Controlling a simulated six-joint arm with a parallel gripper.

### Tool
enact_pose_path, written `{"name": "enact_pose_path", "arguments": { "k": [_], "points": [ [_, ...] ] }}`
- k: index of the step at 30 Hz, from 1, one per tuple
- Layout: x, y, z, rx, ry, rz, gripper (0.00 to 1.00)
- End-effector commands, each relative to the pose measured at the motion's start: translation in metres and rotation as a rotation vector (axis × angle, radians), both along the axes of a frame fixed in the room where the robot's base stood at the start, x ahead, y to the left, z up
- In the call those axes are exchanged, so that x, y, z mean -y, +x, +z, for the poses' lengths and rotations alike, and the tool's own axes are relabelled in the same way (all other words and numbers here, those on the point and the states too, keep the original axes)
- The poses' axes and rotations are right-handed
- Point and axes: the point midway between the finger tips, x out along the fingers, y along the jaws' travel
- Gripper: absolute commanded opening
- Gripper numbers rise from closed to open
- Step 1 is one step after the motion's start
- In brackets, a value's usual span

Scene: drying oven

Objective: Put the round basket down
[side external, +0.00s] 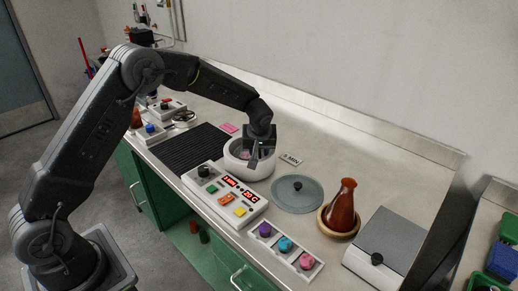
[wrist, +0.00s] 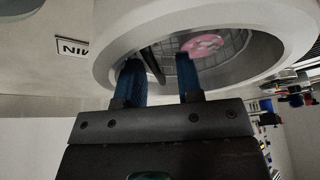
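The round basket (wrist: 233,44) is a wire-mesh basket inside the white round oven chamber (wrist: 115,48), with a pink round piece (wrist: 203,45) in it. In the side view the open white chamber (side external: 235,165) stands behind the control panel, and my gripper (side external: 256,152) reaches down into its mouth. In the wrist view my gripper's two blue fingers (wrist: 160,78) stand clearly apart over the basket. A thin dark bar (wrist: 154,64), perhaps the basket's handle, lies close to the left finger and is not gripped between both. The basket's underside is hidden.
The control panel (side external: 225,196) stands in front of the chamber. A grey round lid (side external: 297,193) lies to its right, then a brown flask (side external: 342,205) on a ring and a grey box (side external: 385,249). A black ribbed mat (side external: 190,149) lies to the left.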

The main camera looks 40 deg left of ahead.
Motion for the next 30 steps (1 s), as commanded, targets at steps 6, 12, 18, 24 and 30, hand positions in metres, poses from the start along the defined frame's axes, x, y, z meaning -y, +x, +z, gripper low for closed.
{"name": "enact_pose_path", "arguments": {
  "k": [6,12,18,24,30],
  "points": [
    [0.000,0.000,0.002,0.001,0.000,0.000,0.33],
    [0.007,-0.005,0.025,0.003,-0.001,-0.001,0.33],
    [0.018,-0.017,0.065,0.004,0.000,0.000,0.33],
    [0.028,-0.026,0.097,0.003,0.000,0.000,0.33],
    [0.033,-0.031,0.112,0.001,0.001,0.000,0.33]
  ]
}}
